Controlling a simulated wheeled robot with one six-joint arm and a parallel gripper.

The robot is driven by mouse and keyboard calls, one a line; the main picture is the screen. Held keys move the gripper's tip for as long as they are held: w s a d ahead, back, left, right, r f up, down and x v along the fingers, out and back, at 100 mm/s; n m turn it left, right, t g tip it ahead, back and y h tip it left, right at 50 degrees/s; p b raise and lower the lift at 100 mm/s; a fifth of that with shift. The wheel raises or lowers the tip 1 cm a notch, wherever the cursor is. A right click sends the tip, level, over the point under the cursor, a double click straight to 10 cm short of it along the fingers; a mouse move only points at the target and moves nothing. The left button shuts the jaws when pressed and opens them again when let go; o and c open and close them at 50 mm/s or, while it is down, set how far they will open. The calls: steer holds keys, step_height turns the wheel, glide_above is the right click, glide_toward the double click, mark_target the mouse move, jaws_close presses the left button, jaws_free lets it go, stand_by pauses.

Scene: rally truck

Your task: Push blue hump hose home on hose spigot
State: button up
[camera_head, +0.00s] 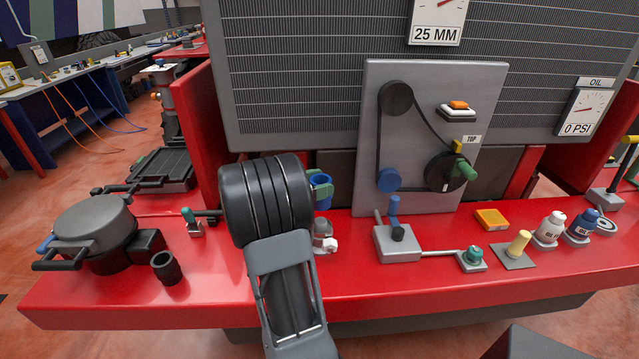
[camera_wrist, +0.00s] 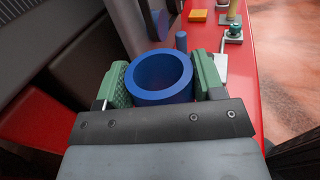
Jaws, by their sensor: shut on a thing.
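The blue hump hose (camera_wrist: 160,97) is a short open tube held between the green finger pads of my gripper (camera_wrist: 162,77) in the wrist view. The pads press on it from left and right, and its round opening faces the camera. In the head view the hose (camera_head: 323,198) shows only partly, to the right of my dark arm link, which hides most of my gripper. A grey metal fitting with a pale block (camera_head: 324,238) stands below the hose and may be the hose spigot. I cannot tell whether the hose touches it.
A grey board (camera_head: 480,100) with belt and pulleys stands behind the red bench (camera_head: 420,285). To the right are a grey block with a blue peg (camera_head: 397,240), an orange box (camera_head: 491,219) and bottles (camera_head: 549,228). A round lidded pot (camera_head: 93,225) and black cup (camera_head: 166,267) stand left.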

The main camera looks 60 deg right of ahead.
steer(key=b, duration=0.3)
glide_above(320, 221)
steer(key=shift+a+f, duration=0.1)
steer(key=shift+f, duration=2.45)
steer(key=shift+f+b, duration=1.35)
steer(key=shift+f, duration=1.1)
steer(key=o, duration=1)
steer(key=b+v, duration=0.1)
steer(key=v, duration=1.3)
steer(key=shift+r, duration=0.1)
